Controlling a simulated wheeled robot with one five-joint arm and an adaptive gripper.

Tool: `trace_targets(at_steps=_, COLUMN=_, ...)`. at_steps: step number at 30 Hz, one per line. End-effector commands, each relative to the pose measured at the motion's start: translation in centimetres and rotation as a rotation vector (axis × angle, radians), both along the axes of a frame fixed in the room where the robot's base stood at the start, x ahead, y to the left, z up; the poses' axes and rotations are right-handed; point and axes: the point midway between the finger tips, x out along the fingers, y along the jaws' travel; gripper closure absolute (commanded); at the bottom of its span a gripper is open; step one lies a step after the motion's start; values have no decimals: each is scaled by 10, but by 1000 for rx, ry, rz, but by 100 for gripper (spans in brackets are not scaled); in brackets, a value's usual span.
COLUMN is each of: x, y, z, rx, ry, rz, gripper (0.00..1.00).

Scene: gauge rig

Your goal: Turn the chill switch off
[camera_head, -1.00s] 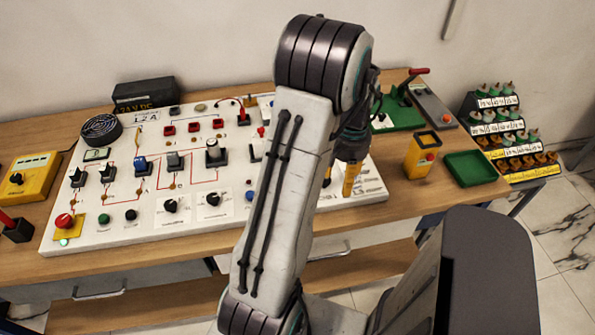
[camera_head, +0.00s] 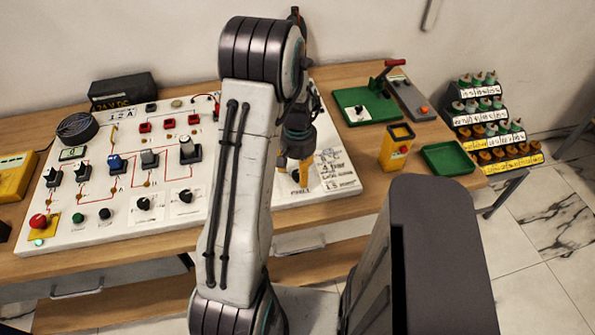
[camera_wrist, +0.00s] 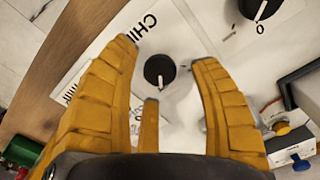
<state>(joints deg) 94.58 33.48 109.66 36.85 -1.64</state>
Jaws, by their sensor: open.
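In the wrist view, a round black knob (camera_wrist: 159,70) with a white pointer line sits on the white panel beside a label (camera_wrist: 135,27) whose visible letters read "CHI"; the rest is cut off or covered. The pointer line points toward the bottom of the picture. My gripper (camera_wrist: 162,58) is open, its yellow fingers spread on either side of the knob, with a third finger below it. Whether any finger touches the knob cannot be told. In the head view my gripper (camera_head: 294,172) is over the panel's right part; my arm hides the panel around the knob.
Another black knob (camera_wrist: 260,8) with a "0" mark is at the upper right of the wrist view. The white panel (camera_head: 110,228) carries several switches, knobs and wires. A yellow box (camera_head: 397,148), green tray (camera_head: 447,158) and green base with a red lever (camera_head: 362,106) stand right.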

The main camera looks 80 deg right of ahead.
Motion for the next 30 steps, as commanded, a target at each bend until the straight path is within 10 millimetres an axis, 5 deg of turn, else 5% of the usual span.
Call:
trace_targets(at_steps=16, x=0, y=0, z=-13, rx=0, ry=0, rz=0, gripper=41)
trace_targets(at_steps=30, x=0, y=0, z=-13, rx=0, ry=0, rz=0, gripper=83)
